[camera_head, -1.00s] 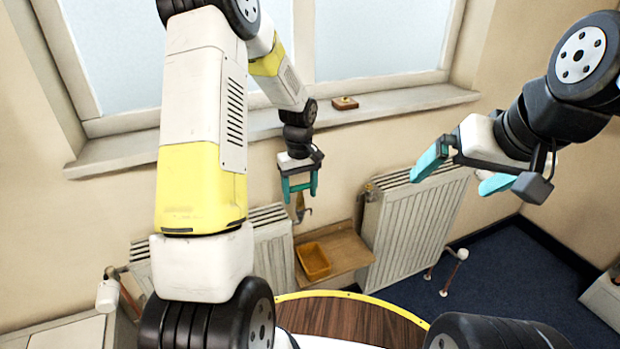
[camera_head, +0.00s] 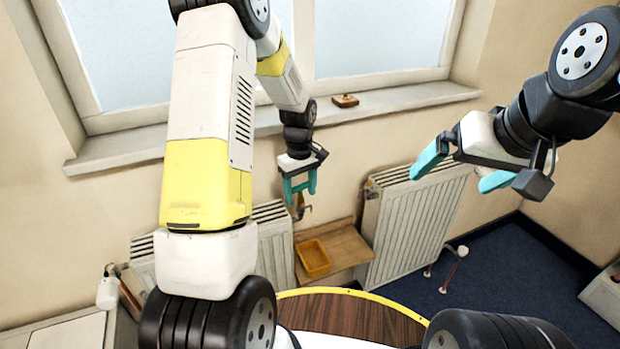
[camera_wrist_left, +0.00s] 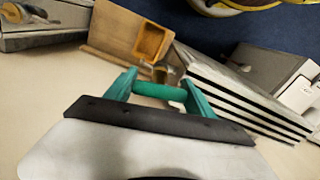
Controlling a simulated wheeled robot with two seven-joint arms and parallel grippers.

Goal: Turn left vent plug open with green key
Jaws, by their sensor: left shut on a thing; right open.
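My left gripper (camera_head: 300,189) has teal fingers and is above the right end of the left radiator (camera_head: 275,245). It is shut on the green key, whose green bar (camera_wrist_left: 160,91) spans the fingers in the left wrist view. A brass-coloured piece (camera_head: 299,205) shows just below the fingers. It also appears beyond the green bar in the wrist view (camera_wrist_left: 160,74). I cannot tell whether it is the key's shaft or the left vent plug, nor whether key and plug touch. My right gripper (camera_head: 462,168) is open and empty, at the upper right.
The right radiator (camera_head: 415,230) stands across a gap, with a small brass fitting at its upper left. A wooden shelf (camera_head: 345,248) with an orange bin (camera_head: 314,259) sits between the radiators. The windowsill (camera_head: 400,100) above holds a small wooden block (camera_head: 345,101).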

